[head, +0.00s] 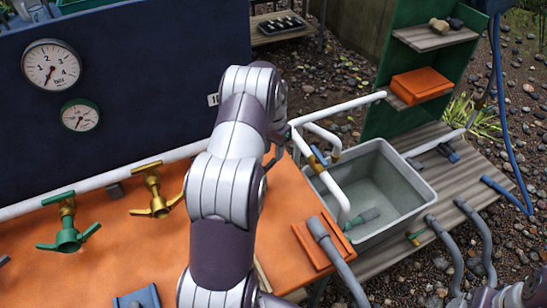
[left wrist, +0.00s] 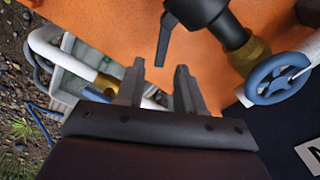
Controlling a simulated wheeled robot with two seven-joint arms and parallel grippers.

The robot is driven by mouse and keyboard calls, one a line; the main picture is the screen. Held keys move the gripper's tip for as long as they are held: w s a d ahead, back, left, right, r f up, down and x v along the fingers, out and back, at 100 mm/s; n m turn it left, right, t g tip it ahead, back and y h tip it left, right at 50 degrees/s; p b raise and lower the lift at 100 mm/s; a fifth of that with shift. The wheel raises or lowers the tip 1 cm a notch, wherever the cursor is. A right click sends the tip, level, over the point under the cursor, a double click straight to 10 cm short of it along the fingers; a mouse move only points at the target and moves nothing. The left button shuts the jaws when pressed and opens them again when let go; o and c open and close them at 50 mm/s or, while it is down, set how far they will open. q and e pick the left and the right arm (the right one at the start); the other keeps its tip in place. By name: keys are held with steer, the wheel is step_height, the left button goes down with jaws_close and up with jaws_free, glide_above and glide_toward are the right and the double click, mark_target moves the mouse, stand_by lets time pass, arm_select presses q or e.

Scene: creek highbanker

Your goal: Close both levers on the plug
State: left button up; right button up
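In the left wrist view a dark grey coupling (left wrist: 195,10) shows at the top, with one lever (left wrist: 166,40) hanging out from its side at an angle. It joins a brass fitting (left wrist: 248,55). I take it to be the plug; a second lever is not visible. My left gripper (left wrist: 160,68) is open and empty, its two fingers apart just below the lever's tip, and I see no contact. In the head view my left arm hides the coupling and most of the gripper.
A blue handwheel (left wrist: 278,80) sits right of the fingers. In the head view, green (head: 68,238) and brass (head: 153,195) valves line a white pipe on the orange bench (head: 110,245). A grey tub (head: 415,195) and white pipes (head: 335,190) stand right of my arm.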

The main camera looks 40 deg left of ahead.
mark_target(273, 160)
arm_select(q)
step_height(273, 160, down, 4)
steer(key=shift+r, duration=0.25)
jaws_close()
steer(key=a+n, duration=0.1)
steer(key=n, duration=0.2)
steer(key=s+a+n, duration=0.1)
steer(key=n, duration=0.3)
steer(key=s+a+n+p, duration=0.1)
steer(key=n, duration=0.3)
steer(key=shift+a+r, duration=0.1)
steer(key=shift+a, duration=0.3)
stand_by(0.4)
